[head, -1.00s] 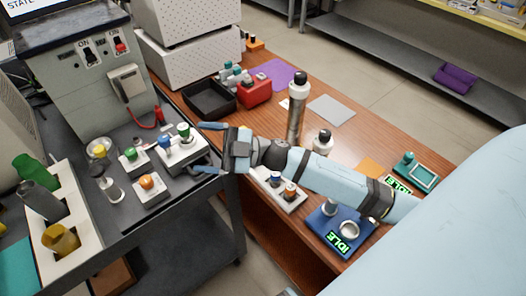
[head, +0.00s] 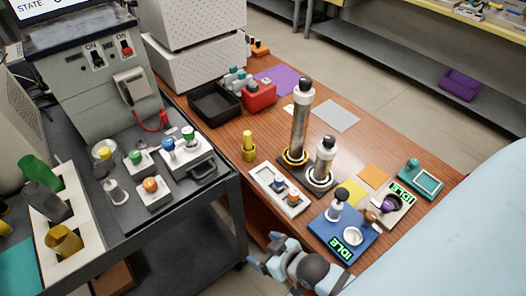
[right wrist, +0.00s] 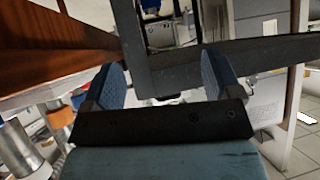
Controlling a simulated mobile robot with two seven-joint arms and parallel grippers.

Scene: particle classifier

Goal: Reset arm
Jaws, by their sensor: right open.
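My right gripper (head: 264,250) is at the bottom middle of the head view, low in front of the wooden table's near edge and right of the grey cart. In the right wrist view its two blue fingers (right wrist: 167,80) stand wide apart with nothing between them. The dark edge of the cart (right wrist: 190,66) crosses beyond the fingertips. My left gripper is not in view.
The grey cart (head: 214,188) carries small jars and a white rack (head: 186,160). On the wooden table (head: 222,131) stand two tall cylinders (head: 299,125), a white tray (head: 268,192) and a blue scale (head: 325,228). Floor shows between cart and table.

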